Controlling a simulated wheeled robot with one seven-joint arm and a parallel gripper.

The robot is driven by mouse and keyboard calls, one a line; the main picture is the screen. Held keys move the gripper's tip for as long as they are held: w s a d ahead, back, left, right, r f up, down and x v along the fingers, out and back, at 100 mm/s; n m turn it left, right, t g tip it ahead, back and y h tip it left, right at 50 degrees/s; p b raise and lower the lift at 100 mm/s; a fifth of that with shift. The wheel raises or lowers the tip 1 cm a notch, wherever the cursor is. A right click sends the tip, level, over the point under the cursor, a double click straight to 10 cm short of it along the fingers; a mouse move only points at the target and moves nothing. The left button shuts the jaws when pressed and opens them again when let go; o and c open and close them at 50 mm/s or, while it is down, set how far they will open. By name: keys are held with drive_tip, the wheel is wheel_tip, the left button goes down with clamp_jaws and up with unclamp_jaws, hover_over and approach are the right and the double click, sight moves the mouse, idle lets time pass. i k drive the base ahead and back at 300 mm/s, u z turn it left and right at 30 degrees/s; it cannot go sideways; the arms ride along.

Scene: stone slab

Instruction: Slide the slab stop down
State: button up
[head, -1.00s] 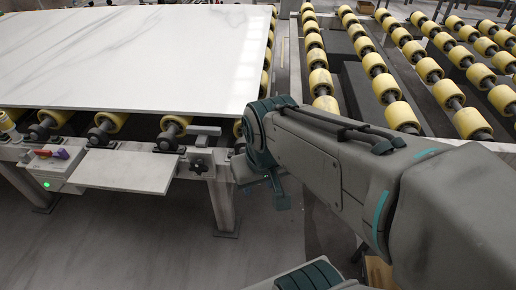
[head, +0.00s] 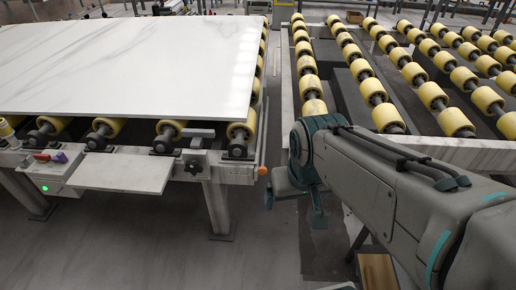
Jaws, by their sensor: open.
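The slab stop (head: 197,134) appears to be the grey bar standing at the front rail of the left roller table, just past the slab's front edge. A bracket with a dark knob (head: 193,166) sits below it. The bar's top is about level with the rollers. My gripper (head: 294,202) is open, with teal fingers pointing down. It is in front of the gap between the two roller tables, to the right of the stop and apart from it. Nothing shows between the fingers, though my arm hides part of the gripper.
A white marble slab (head: 130,65) lies on the left table's yellow rollers. A small shelf (head: 125,172) and a control box (head: 50,170) with a green light are on its front. An orange-tipped rod (head: 262,170) stands at its right corner. Another roller table (head: 290,90) is at right.

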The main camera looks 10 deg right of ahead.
sight(262, 170)
drive_tip(key=u, duration=0.5)
drive_tip(key=k, duration=1.1)
drive_tip(key=z, duration=0.15)
drive_tip(key=i, duration=0.65)
drive_tip(key=u, duration=0.3)
